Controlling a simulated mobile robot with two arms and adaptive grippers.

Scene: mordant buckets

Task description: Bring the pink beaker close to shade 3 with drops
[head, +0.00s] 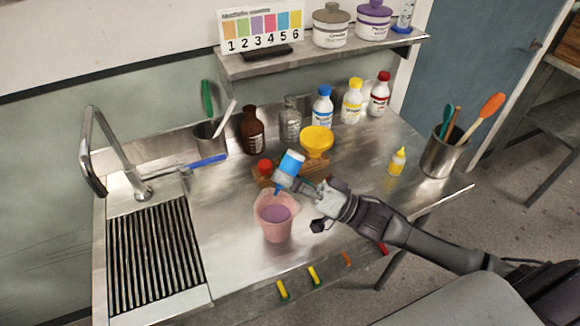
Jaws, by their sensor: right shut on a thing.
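The pink beaker (268,228) stands upright on the steel worktop and holds purple liquid (276,214). My right gripper (286,180) is shut on a small blue dropper bottle (291,161). The bottle is tipped, with its blue tip pointing down over the beaker's mouth. I cannot tell whether a drop is falling. The shade card (261,32) stands on the shelf with swatches numbered 1 to 6, and shade 3 (257,24) is purple. My left gripper is not in view.
A red-capped dropper (264,167) sits in a wooden holder behind the beaker. A yellow dropper bottle (397,161) stands to the right, near a steel pot of utensils (440,155). A yellow funnel (316,140) and several bottles stand behind. The sink grate (155,255) is at left.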

